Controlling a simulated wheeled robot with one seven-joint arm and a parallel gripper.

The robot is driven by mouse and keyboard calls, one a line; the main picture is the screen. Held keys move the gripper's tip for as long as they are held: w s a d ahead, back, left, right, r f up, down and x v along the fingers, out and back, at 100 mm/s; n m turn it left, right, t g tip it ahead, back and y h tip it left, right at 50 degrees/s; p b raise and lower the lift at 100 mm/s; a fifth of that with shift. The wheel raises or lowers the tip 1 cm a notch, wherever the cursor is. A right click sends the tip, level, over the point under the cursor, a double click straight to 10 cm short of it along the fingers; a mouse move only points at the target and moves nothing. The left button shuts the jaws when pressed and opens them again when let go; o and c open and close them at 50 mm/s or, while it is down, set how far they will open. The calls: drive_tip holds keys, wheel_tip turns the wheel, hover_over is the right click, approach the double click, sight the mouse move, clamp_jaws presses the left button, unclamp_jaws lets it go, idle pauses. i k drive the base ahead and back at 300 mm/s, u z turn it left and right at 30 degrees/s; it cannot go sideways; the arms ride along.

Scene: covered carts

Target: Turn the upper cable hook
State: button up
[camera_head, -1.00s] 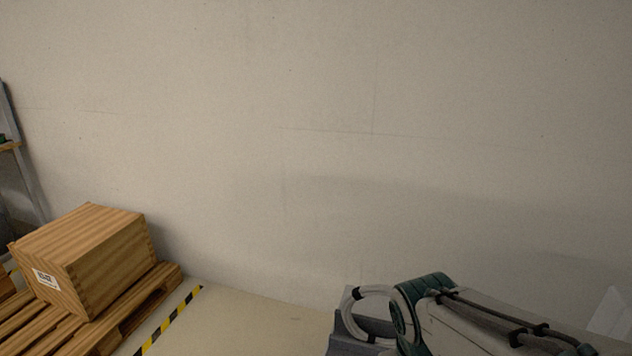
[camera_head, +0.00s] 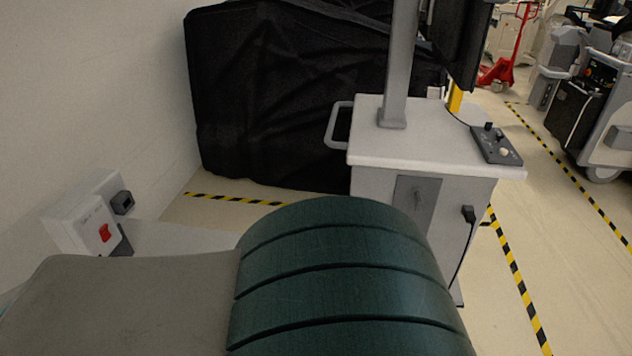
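No cable hook can be made out for certain. A white cart (camera_head: 372,155) with a grey post stands right of centre. On its side, a small black fitting (camera_head: 468,213) has a thin dark cable hanging from it. I cannot tell whether this is a hook or a plug. My gripper is not in view. A large grey and dark green ribbed part in the foreground looks like my arm and hides the lower part of the cart and much of the floor.
A black-covered cart (camera_head: 280,95) stands behind the white cart, which has a side handle (camera_head: 333,125) and a control box (camera_head: 496,145) on top. A white box with a red switch (camera_head: 104,233) is at left. Striped tape (camera_head: 522,287) marks open floor at right.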

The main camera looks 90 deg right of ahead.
sight(417, 192)
drive_tip(key=z, duration=0.05)
drive_tip(key=k, duration=0.35)
drive_tip(key=z, duration=3.8)
drive_tip(key=k, duration=0.5)
drive_tip(key=u, duration=0.4)
drive_tip(key=i, duration=0.65)
